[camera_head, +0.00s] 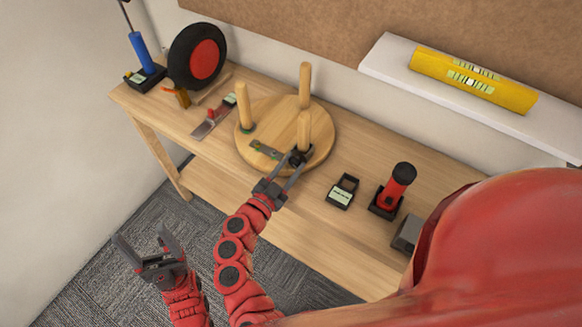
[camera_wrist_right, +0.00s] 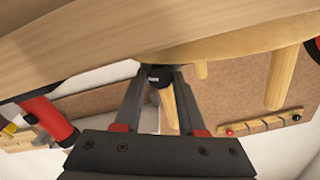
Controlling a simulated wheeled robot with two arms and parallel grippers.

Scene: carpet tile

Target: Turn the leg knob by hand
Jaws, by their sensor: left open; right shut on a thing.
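A round wooden stool seat (camera_head: 275,110) lies upside down on the workbench with three wooden legs standing up from it. The nearest leg (camera_head: 304,128) has a dark knob at its foot, mostly hidden by my fingers in the head view. My right gripper (camera_head: 299,158) reaches to this foot and is shut on the black leg knob (camera_wrist_right: 160,77). In the right wrist view the knob sits between the two fingertips, with the leg (camera_wrist_right: 168,108) running on behind it. My left gripper (camera_head: 145,246) is open and empty, off the bench's front, over the carpet.
On the workbench (camera_head: 245,185) stand a black wheel with a red hub (camera_head: 198,57), a blue-handled tool (camera_head: 141,52), a red tool in a black holder (camera_head: 393,190) and a small black box (camera_head: 342,191). A yellow level (camera_head: 472,80) lies on the white shelf (camera_head: 400,62).

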